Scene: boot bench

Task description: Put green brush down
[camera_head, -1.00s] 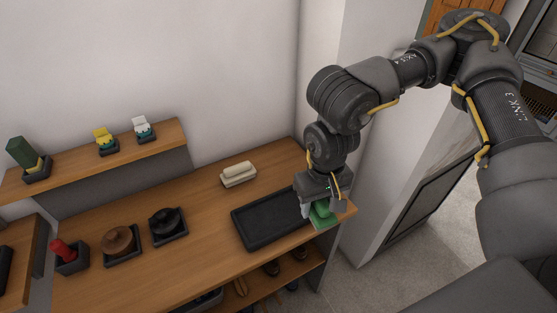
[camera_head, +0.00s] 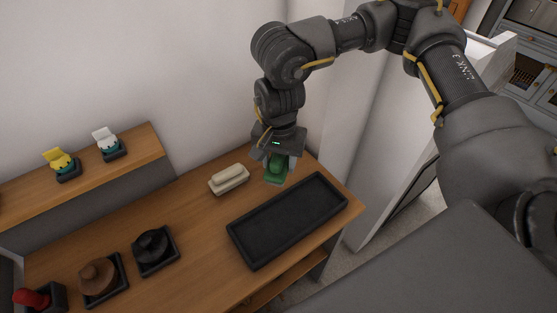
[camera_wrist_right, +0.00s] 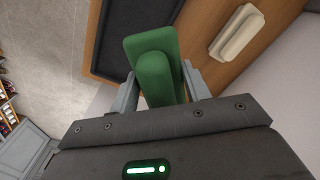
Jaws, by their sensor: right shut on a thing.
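My right gripper (camera_head: 279,160) is shut on the green brush (camera_head: 276,174). It holds the brush over the back of the wooden bench top, behind the black tray and right of a cream brush. I cannot tell whether the brush touches the wood. In the right wrist view the green brush (camera_wrist_right: 152,62) sits between the fingers of the right gripper (camera_wrist_right: 160,85). My left gripper is not in view.
The empty black tray (camera_head: 243,257) lies at the front right of the bench top (camera_head: 205,232). The cream brush (camera_head: 229,179) lies close to the left of my gripper. A black round brush (camera_head: 151,245) and a brown one (camera_head: 97,276) sit in holders further left. A raised shelf (camera_head: 128,146) stands behind.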

